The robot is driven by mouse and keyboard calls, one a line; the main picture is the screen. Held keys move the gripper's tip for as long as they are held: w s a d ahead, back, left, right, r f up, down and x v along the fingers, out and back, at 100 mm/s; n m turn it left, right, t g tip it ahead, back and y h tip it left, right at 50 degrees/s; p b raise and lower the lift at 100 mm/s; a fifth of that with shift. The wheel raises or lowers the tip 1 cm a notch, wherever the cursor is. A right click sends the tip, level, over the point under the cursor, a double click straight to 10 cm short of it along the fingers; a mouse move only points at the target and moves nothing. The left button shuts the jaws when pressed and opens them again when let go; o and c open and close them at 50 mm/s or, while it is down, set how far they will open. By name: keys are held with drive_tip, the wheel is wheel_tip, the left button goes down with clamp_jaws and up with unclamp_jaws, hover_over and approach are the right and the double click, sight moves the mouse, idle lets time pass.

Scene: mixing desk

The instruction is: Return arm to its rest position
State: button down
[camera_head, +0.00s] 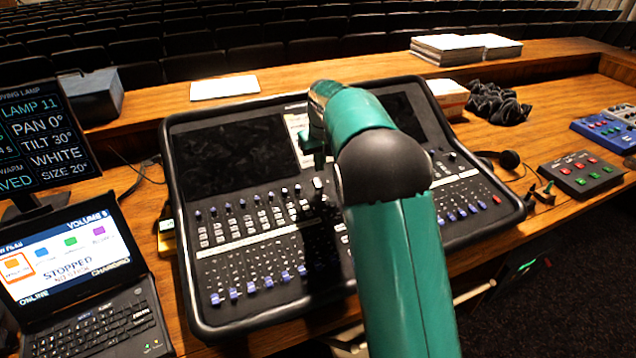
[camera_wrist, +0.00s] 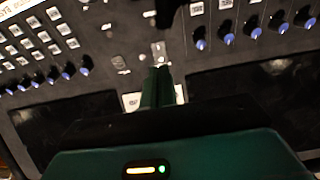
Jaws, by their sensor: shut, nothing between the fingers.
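My green arm reaches out over the black mixing desk (camera_head: 178,250) in the head view. My gripper (camera_head: 318,162) hangs above the middle of the desk, and my arm hides part of the desk's right half. In the wrist view my gripper (camera_wrist: 157,72) has its two green fingers together with nothing between them. The fingertips are over the panel near a small light switch (camera_wrist: 158,50). I cannot tell whether they touch it. Rows of blue-capped knobs (camera_wrist: 228,38) lie around them.
A laptop (camera_head: 70,262) and a lamp monitor (camera_head: 45,135) stand at the left. A headset (camera_head: 508,159), a small button box (camera_head: 580,173) and a blue box (camera_head: 605,130) are at the right. Papers (camera_head: 225,87) and a book stack (camera_head: 446,48) lie on the back ledge.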

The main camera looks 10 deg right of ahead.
drive_tip(key=shift+r, duration=0.9)
drive_tip(key=s+r+m+t, duration=0.1)
drive_tip(key=s+r, duration=0.5)
drive_tip(key=s, duration=0.4)
drive_tip(key=s+r+t, duration=0.1)
drive_tip(key=s+r, duration=0.5)
drive_tip(key=s, duration=0.4)
drive_tip(key=s+f+t, duration=0.1)
drive_tip(key=s+f, duration=0.1)
drive_tip(key=s, duration=0.8)
drive_tip(key=s+f+m, duration=0.1)
drive_tip(key=s+f, duration=0.2)
drive_tip(key=s, duration=0.8)
drive_tip(key=shift+t, duration=0.4)
